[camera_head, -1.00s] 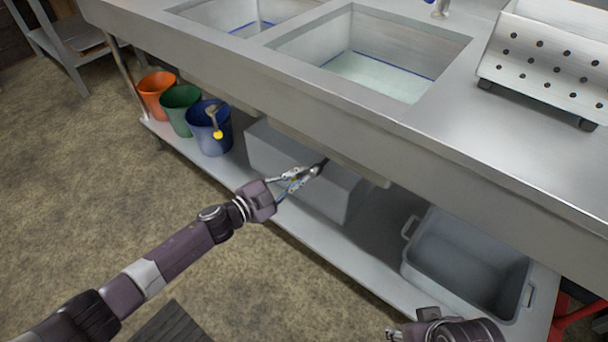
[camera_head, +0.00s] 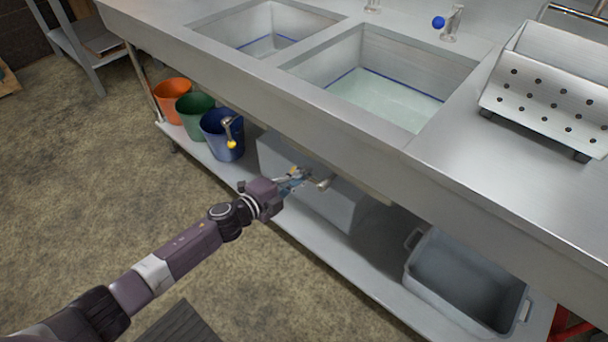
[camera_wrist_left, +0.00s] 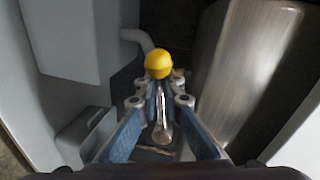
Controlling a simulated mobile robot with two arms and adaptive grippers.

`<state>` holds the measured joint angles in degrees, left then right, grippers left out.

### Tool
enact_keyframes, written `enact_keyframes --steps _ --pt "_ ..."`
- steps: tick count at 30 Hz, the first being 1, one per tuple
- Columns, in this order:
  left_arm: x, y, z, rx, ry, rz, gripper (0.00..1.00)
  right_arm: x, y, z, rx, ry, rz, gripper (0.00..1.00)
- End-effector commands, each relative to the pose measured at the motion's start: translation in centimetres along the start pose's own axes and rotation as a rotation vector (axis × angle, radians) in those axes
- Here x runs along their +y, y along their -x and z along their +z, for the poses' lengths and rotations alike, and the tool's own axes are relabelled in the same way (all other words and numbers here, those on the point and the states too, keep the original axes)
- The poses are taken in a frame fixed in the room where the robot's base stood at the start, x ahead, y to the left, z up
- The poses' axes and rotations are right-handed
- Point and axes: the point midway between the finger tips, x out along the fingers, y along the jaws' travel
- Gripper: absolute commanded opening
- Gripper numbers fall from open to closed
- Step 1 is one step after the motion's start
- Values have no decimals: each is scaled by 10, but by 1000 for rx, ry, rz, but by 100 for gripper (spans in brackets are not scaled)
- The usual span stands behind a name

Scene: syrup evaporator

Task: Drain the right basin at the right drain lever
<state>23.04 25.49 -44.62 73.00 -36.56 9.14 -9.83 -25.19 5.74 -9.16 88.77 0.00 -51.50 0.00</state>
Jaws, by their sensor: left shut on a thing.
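The right basin (camera_head: 430,62) is set in the steel counter and holds pale greenish water, with a blue line along its wall. Under the counter's front, the right drain lever (camera_head: 323,184) shows as a short metal piece just beyond my left gripper (camera_head: 299,176). In the left wrist view my left gripper (camera_wrist_left: 160,101) has its two fingers around the lever's metal rod (camera_wrist_left: 162,125), shut on it. The lever's yellow ball knob (camera_wrist_left: 158,63) sits just beyond the fingertips. The drain outlet is hidden from the head view. My right gripper is out of view.
The left basin (camera_head: 300,22) lies beside the right one. A similar yellow-knobbed lever (camera_head: 231,131) hangs before the blue bucket (camera_head: 215,148). Green (camera_head: 193,120) and orange (camera_head: 172,113) buckets stand beside it. A grey box (camera_head: 275,155) and grey tub (camera_head: 412,283) occupy the lower shelf.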

Motion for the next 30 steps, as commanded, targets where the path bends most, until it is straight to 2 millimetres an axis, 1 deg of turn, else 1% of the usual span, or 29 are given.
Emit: enact_keyframes --steps 1,15,16,23,30 --pt "3 4 12 -26 -11 9 0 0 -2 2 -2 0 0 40" --pt "-1 3 14 -31 -25 5 0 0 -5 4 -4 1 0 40" --pt "-1 3 14 -31 -25 5 8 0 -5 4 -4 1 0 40" --pt "-1 3 12 -28 -24 4 33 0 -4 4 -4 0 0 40" --pt "-2 2 7 -19 -22 1 33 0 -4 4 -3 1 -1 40"
